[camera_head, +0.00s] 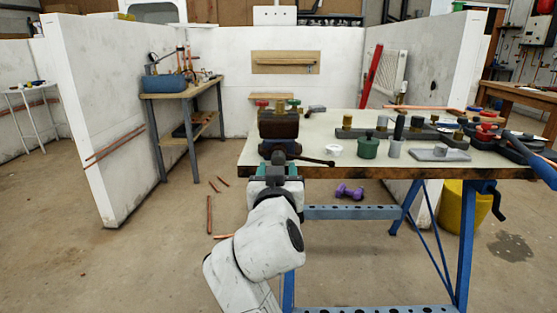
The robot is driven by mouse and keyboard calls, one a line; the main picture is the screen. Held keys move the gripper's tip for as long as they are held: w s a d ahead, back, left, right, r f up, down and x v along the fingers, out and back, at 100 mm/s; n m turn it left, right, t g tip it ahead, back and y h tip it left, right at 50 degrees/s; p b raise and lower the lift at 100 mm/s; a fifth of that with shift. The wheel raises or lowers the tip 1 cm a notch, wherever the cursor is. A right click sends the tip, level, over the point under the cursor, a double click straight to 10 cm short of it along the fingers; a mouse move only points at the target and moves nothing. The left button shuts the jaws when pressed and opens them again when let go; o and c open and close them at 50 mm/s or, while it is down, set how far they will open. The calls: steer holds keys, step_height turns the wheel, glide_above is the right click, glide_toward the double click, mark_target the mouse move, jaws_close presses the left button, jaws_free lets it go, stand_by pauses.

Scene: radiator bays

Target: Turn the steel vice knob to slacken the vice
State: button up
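A dark vice (278,127) stands at the left front of the workbench, with dark brown jaws. A thin dark bar (315,161) sticks out to the right below it and ends in a small rounded tip; I cannot tell whether this is part of the steel vice knob. My gripper (277,163) is in front of the vice's lower front, at the bench edge. Its fingers overlap the dark parts there, so the knob is mostly hidden. I cannot tell whether the fingers touch or grip it.
The workbench (305,150) carries a green pot (368,147), a white ring (334,149), a grey plate (438,153) and a dark fittings rail (375,133). A blue-handled tool (535,155) lies at right. Blue legs (465,240) stand below; copper pipes (209,215) lie on the floor.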

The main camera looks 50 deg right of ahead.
mark_target(278, 162)
steer(key=shift+x, duration=2.4)
steer(key=shift+c, duration=0.5)
jaws_close()
